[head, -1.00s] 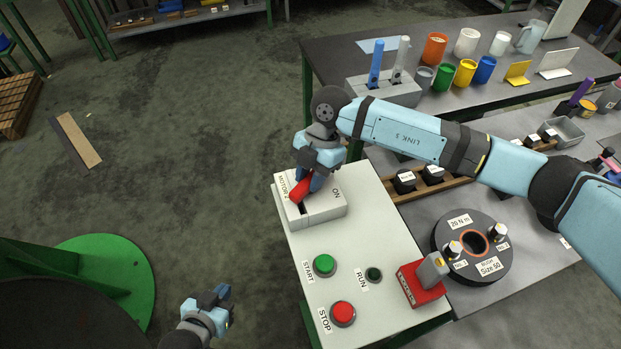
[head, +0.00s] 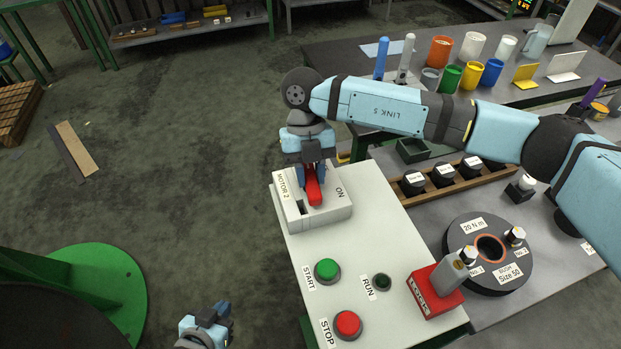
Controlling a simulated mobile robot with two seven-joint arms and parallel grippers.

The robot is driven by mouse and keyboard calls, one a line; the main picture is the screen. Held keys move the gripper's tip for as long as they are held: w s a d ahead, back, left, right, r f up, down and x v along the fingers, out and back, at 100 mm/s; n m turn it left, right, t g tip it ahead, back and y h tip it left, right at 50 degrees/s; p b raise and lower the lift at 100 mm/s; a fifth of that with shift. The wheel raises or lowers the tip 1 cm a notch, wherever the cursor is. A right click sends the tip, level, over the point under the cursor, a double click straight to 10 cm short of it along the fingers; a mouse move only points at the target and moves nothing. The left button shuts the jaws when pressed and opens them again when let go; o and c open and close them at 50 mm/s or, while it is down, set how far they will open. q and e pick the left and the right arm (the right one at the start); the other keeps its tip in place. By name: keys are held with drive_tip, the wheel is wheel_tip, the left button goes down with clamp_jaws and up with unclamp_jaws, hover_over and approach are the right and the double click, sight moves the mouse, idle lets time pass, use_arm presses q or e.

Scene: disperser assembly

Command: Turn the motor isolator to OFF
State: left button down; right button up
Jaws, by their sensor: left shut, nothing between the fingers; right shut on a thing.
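The motor isolator (head: 331,212) is a pale grey box labelled MOTOR 2 and ON, at the far left corner of the control panel (head: 362,225). Its red handle (head: 315,192) stands up from the box, right of a dark slot, near the ON label. No OFF label is visible. My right gripper (head: 313,183) reaches down from above and is shut on the red handle; its fingers hide the handle's upper part. My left gripper (head: 222,315) is shut and empty at the bottom edge, left of the panel and apart from it.
The panel also carries a green START button (head: 327,269), a red STOP button (head: 348,324) and a dark RUN lamp (head: 382,282). A red lock block (head: 436,291) sits at its right edge. A black round fixture (head: 487,287) stands on the bench beyond.

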drive_tip(key=shift+f+n+h+b, duration=0.15)
drive_tip(key=shift+n+h+b, duration=0.2)
drive_tip(key=shift+n, duration=0.25)
drive_tip(key=o, duration=0.9)
drive_tip(key=shift+r, duration=0.2)
drive_tip(key=b+v, duration=0.1)
drive_tip(key=v, duration=1.2)
drive_tip(key=shift+r, duration=0.35)
